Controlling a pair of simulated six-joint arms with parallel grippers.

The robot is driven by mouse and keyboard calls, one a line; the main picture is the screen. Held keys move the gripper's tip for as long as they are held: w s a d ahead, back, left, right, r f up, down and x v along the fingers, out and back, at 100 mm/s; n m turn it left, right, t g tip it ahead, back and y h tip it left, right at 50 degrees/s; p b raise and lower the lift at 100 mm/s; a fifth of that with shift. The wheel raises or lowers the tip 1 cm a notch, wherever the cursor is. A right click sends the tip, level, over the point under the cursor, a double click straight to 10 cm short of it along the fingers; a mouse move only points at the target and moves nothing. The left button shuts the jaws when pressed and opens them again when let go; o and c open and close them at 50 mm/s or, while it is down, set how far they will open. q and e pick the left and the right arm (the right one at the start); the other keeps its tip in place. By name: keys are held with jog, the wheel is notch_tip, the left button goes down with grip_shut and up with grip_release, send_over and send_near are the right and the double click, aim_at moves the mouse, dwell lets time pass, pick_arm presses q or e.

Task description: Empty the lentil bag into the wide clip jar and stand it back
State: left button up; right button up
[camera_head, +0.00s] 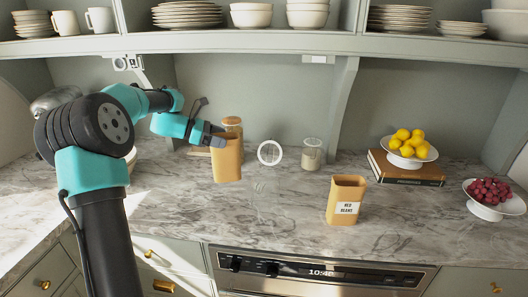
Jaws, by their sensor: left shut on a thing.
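My left gripper (213,136) is shut on the rim of a tan open-topped bag (228,162). I take this for the lentil bag; no label shows on the side I see. It is close to upright, and I cannot tell whether its base touches the counter. To its right a white ring-shaped lid (269,143) stands on edge, with faint clear glass (262,187) below it; this looks like the open wide clip jar, and its contents are not clear. A second tan bag (346,190), labelled red beans, stands upright on the right. My right gripper is not in view.
A smaller glass jar (311,153) stands right of the lid. A wooden-topped jar (232,123) is partly hidden behind the held bag. Lemons in a bowl (408,160) rest on books (405,174); a grape dish (494,207) is far right. A dish shelf (270,41) hangs above.

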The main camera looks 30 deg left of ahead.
aim_at(230, 147)
pick_arm(q)
jog(key=shift+d+r, duration=0.1)
